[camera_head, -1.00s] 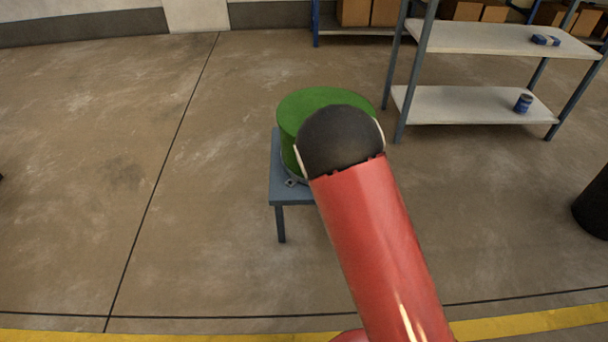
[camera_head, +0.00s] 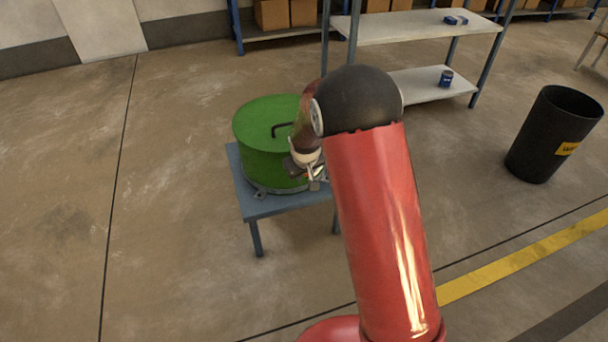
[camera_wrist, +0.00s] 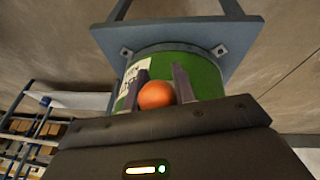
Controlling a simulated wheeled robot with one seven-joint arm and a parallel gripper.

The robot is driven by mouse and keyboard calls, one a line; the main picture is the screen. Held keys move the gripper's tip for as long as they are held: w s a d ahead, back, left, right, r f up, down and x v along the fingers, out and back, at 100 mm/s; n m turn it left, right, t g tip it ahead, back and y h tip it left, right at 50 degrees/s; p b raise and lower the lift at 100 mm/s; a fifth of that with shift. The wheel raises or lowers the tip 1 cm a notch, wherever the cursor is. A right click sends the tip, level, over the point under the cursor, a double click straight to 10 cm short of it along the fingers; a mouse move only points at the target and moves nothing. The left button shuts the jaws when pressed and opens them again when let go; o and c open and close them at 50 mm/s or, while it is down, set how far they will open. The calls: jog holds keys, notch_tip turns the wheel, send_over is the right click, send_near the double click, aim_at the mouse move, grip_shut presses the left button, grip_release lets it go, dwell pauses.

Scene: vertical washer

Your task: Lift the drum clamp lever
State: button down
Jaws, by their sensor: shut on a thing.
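The green drum (camera_head: 262,160) stands upright on a small blue-grey table (camera_head: 270,208). My gripper (camera_head: 316,173) is at the drum's right front side, low near the table top. In the wrist view the drum (camera_wrist: 205,77) appears upside down, with a white label. There my gripper (camera_wrist: 161,84) is shut on an orange ball knob (camera_wrist: 157,96), apparently the end of the clamp lever. The knob sits between the two fingers. The rest of the lever is hidden behind the fingers and gripper body.
A grey shelf rack (camera_head: 410,30) with small blue items stands behind to the right. A black bin (camera_head: 552,135) is at the far right. The floor left of and in front of the table is clear. My red arm covers the table's right side.

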dwell(0.5)
jog(key=c, duration=1.2)
grip_release()
jog(key=shift+v, duration=3.9)
jog(key=shift+w, duration=0.1)
